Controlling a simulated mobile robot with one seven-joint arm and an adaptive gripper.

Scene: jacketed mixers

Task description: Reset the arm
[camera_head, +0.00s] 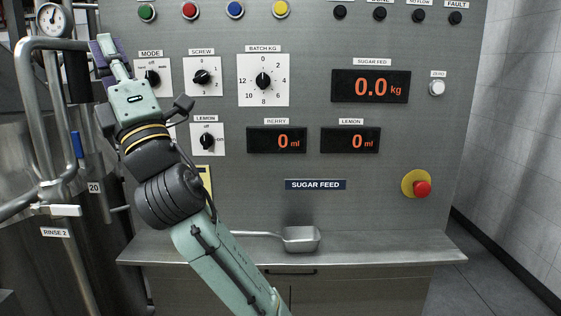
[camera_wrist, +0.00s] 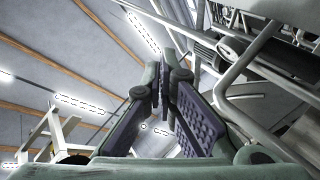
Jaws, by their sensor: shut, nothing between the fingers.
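My arm rises from the bottom middle of the head view and leans up to the left. The gripper also shows in the wrist view (camera_wrist: 164,78), pointing up toward the ceiling. Its fingers meet at the tips and hold nothing. My forearm hides part of the panel's lower left side.
Steel pipes and a gauge (camera_head: 53,22) stand close left of the gripper. A metal shelf (camera_head: 390,249) with a scoop (camera_head: 301,239) juts out below the panel. A red stop button (camera_head: 422,189) is at right. The floor at far right is clear.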

